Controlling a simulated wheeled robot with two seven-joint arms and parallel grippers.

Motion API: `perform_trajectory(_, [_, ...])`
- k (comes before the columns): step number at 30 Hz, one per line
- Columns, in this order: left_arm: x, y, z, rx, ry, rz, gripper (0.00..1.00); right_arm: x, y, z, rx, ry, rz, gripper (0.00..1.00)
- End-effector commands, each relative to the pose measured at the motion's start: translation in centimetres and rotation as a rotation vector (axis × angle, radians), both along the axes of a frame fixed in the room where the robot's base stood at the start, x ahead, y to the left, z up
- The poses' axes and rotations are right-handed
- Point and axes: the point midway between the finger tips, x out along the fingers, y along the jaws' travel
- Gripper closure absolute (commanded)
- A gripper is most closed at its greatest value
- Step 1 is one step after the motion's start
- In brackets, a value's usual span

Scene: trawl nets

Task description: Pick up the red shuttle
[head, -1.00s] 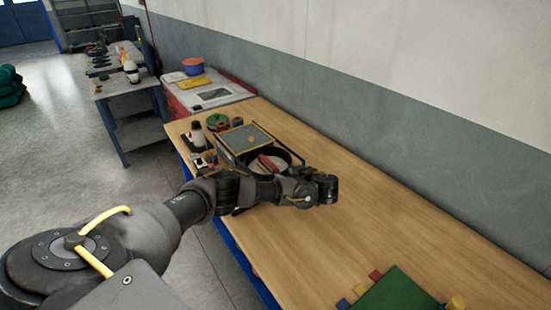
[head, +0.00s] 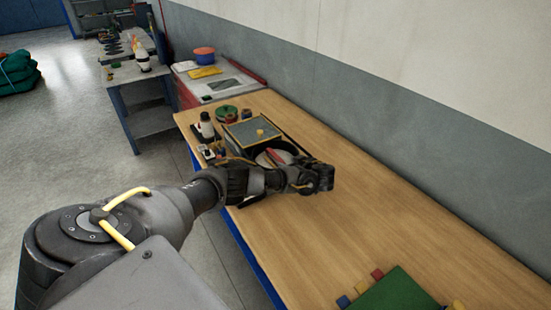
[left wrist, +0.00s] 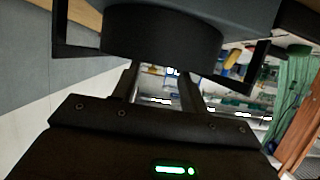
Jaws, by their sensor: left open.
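A small red piece (head: 276,156), which looks like the red shuttle, lies on a pale disc in a round black container (head: 296,147) on the wooden bench. My left forearm and hand cover the near side of that container. My left gripper (head: 322,178) is just right of and in front of the container, apparently empty. In the left wrist view my gripper (left wrist: 160,88) has its two fingers spread, with a dark round body (left wrist: 160,35) beyond them. The red piece does not show there. My right gripper is not in view.
A box with a grey-green lid (head: 250,133) stands left of the container, with a white bottle (head: 207,125) and a green reel (head: 226,113) close by. A green board (head: 397,291) lies at the bench's near end. The bench's middle is clear.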

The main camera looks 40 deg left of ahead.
Motion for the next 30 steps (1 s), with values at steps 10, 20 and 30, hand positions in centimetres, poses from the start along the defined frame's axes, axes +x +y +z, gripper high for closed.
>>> perform_trajectory(10, [1.1,3.6,-1.5,0.003,0.003,0.002,0.56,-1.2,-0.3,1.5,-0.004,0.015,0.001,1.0])
perform_trajectory(20, [1.4,4.2,-1.8,0.0,0.001,0.0,0.56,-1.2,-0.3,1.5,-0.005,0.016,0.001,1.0])
perform_trajectory(30, [1.3,4.2,-1.8,0.0,0.001,0.0,0.98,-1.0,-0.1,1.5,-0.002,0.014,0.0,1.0])
